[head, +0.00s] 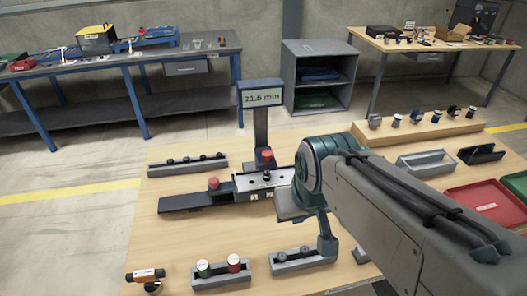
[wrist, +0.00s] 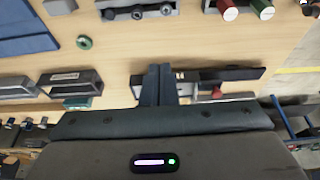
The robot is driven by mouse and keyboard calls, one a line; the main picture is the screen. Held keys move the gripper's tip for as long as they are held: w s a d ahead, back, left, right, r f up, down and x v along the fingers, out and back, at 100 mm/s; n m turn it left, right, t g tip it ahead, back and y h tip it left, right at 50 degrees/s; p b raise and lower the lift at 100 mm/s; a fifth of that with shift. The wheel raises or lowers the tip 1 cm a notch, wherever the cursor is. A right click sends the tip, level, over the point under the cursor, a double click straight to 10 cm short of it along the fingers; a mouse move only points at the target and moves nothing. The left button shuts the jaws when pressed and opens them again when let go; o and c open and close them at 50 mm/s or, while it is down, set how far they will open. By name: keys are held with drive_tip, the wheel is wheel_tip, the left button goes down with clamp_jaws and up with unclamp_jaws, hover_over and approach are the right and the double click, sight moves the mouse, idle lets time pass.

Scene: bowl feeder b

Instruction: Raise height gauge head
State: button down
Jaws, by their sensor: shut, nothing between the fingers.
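The height gauge display (head: 262,98) stands on a dark post at the back of the fixture and appears to read 21.5 mm. A red knob (head: 267,154) shows low in front of the post; I cannot tell if it belongs to the gauge head. The fixture's light plate (head: 258,181) lies below it, and a second red knob (head: 213,183) stands on the dark rail (head: 187,201) at left. My gripper (head: 327,248) is shut and empty, right of the fixture, its fingers (wrist: 158,70) showing in the wrist view. My arm hides the fixture's right side.
A bolt tray (head: 301,261) lies close to my gripper, and a tray with green and red capped cylinders (head: 221,273) is at front left. A grey bin (head: 425,163) and a red tray (head: 486,205) are at right.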

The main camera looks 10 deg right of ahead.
idle(0.3)
drive_tip(key=c, duration=1.4)
unclamp_jaws()
drive_tip(key=shift+w+d, duration=0.2)
drive_tip(key=shift+w, duration=0.05)
drive_tip(key=shift+o, duration=1.4)
drive_tip(key=w+d+f+t+h+b, duration=0.1)
drive_tip(key=w+d+t+h, duration=0.2)
drive_tip(key=w+d, duration=0.6)
drive_tip(key=w+t, duration=0.1)
drive_tip(key=w, duration=0.3)
drive_tip(key=shift+n, duration=0.4)
drive_tip(key=w+d+f+n+t+b, duration=0.1)
drive_tip(key=w+d+f+n+t, duration=0.15)
drive_tip(key=w, duration=0.45)
drive_tip(key=n+t+y+b, duration=0.25)
drive_tip(key=n+y, duration=0.35)
drive_tip(key=y, duration=1)
approach(267, 153)
drive_tip(key=x, duration=0.3)
drive_tip(key=p+x, duration=0.1)
drive_tip(key=x, duration=0.2)
drive_tip(key=p+x, duration=0.1)
drive_tip(key=x, duration=0.3)
drive_tip(key=shift+w+f, duration=0.1)
drive_tip(key=shift+f, duration=0.15)
